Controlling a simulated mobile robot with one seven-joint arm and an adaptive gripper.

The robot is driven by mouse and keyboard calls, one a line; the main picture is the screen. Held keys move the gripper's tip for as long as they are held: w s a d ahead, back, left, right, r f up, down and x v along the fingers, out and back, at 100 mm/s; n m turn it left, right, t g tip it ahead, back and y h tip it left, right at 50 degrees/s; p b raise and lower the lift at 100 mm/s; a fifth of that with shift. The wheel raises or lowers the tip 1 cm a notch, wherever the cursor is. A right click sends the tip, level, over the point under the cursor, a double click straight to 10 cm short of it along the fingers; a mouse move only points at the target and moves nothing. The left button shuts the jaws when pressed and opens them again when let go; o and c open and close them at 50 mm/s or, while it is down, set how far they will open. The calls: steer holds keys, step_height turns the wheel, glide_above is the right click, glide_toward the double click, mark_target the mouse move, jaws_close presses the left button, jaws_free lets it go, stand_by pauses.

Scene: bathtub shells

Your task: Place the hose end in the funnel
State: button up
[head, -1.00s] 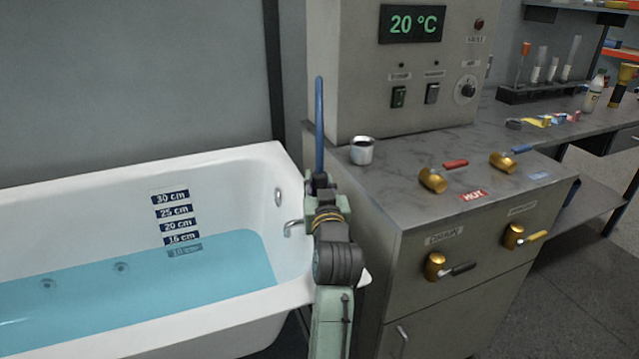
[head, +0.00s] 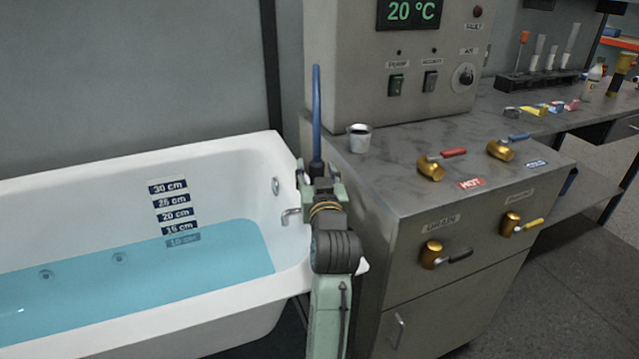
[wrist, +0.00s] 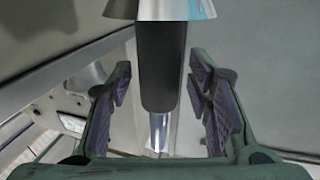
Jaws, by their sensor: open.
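A blue hose (head: 317,100) stands upright in the head view, its lower part meeting my gripper (head: 319,172) beside the tub's right end. In the wrist view, my gripper (wrist: 168,95) is open, with one finger on each side of a dark cylinder (wrist: 160,65). Gaps show between the cylinder and both fingers. A flared silver piece (wrist: 160,8) sits at the cylinder's top, and a narrow shiny tip (wrist: 159,130) shows below it. I cannot tell whether the flared piece is the funnel. My arm hides what lies behind it in the head view.
The white bathtub (head: 225,310) holds blue water, with a tap (head: 290,215) at its right end.

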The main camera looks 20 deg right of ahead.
steer(key=p+v, duration=0.8)
steer(key=v, duration=0.3)
steer(key=shift+s, duration=0.35)
steer(key=shift+a, duration=0.15)
